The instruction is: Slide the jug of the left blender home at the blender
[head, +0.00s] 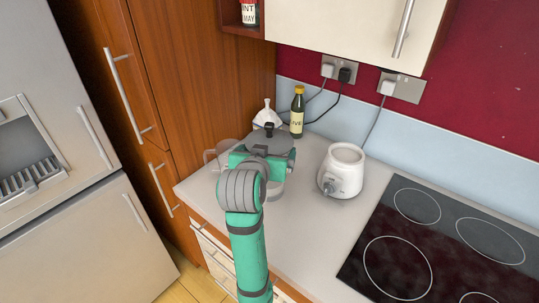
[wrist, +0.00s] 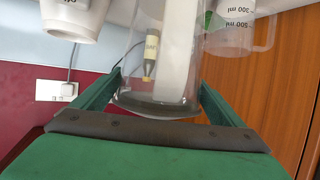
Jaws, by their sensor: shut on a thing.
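The clear jug (wrist: 135,75) stands between the two green fingers of my gripper (wrist: 160,82) in the wrist view, and the gripper is shut on it. In the head view my gripper (head: 264,160) and arm hide most of the jug; its dark top (head: 269,131) shows above the gripper and a clear side shows to the right. The white blender base (head: 345,178) stands on the counter to the right of the gripper, apart from the jug, its top bare. It is partly seen in the wrist view (wrist: 72,20). I cannot tell whether the jug touches the counter.
A clear measuring jug (head: 217,151) stands just left of the gripper. A dark bottle (head: 297,112) and a white pointed object (head: 267,115) stand behind. A black hob (head: 420,245) lies to the right. Sockets with cables (head: 341,68) are on the wall. Counter between jug and base is clear.

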